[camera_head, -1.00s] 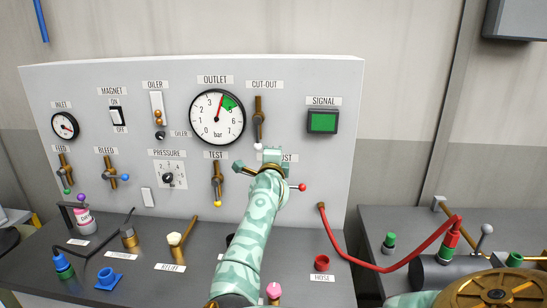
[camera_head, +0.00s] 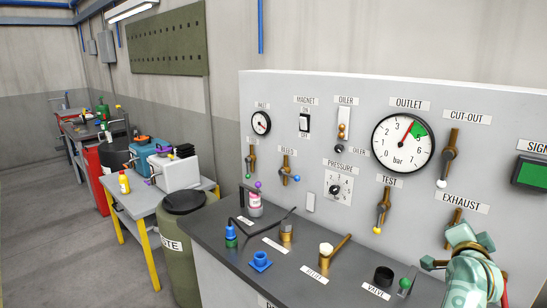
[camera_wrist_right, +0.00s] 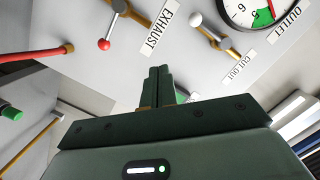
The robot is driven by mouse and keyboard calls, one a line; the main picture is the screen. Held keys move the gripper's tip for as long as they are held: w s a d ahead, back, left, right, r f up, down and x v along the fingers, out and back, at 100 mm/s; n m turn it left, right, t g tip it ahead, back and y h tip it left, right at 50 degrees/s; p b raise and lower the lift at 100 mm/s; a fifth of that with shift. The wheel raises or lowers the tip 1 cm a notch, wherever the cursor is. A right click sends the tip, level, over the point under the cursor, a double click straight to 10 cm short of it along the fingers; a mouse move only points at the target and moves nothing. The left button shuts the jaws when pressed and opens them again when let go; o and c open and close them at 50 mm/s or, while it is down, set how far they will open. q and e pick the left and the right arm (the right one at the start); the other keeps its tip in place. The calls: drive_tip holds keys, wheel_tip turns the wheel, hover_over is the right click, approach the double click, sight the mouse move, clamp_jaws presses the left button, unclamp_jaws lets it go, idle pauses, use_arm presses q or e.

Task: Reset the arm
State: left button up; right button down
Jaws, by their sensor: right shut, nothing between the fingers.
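My right gripper (camera_head: 462,238) is at the lower right of the head view, in front of the grey panel just below the EXHAUST label. In the right wrist view its fingers (camera_wrist_right: 158,88) are together with nothing between them. The brass exhaust valve lever (camera_head: 453,226) shows partly behind the gripper in the head view. In the right wrist view the exhaust lever with its red ball (camera_wrist_right: 112,30) is left of the fingers and apart from them. The cut-out lever (camera_wrist_right: 212,32) is to their right. My left gripper is not in view.
The control panel (camera_head: 338,100) carries several gauges, levers and switches. The dark bench top (camera_head: 215,228) below holds bottles, fittings and a relief handle. A waste drum (camera_head: 186,225) and a small side table (camera_head: 137,205) stand left. The floor (camera_head: 50,230) at far left is clear.

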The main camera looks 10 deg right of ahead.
drive_tip(key=s+a+f+n+g+y, duration=0.3)
drive_tip(key=s+a+f+n, duration=0.75)
drive_tip(key=s+n, duration=0.2)
drive_tip(key=s+a+f+n+g+y, duration=0.3)
drive_tip(key=s+a+f+n+y, duration=0.1)
drive_tip(key=s+a+f+n, duration=0.75)
drive_tip(key=s+a+f+g+y+b, duration=0.1)
drive_tip(key=s+a+f+b, duration=0.15)
drive_tip(key=f, duration=0.75)
drive_tip(key=s+a+f+g+y+b, duration=0.1)
drive_tip(key=s+f, duration=0.2)
drive_tip(key=f, duration=0.8)
drive_tip(key=s+a+f+g+y+b, duration=0.1)
drive_tip(key=s+a+f+b, duration=0.15)
drive_tip(key=f, duration=0.75)
drive_tip(key=s+d+f+m+g+y+b, duration=0.1)
drive_tip(key=s+f+m+g+b, duration=0.1)
drive_tip(key=s+f, duration=1.3)
drive_tip(key=s, duration=0.3)
drive_tip(key=shift+s+d+f+m+g, duration=0.15)
drive_tip(key=shift+d+f+m+g, duration=0.15)
drive_tip(key=shift+f+m, duration=0.1)
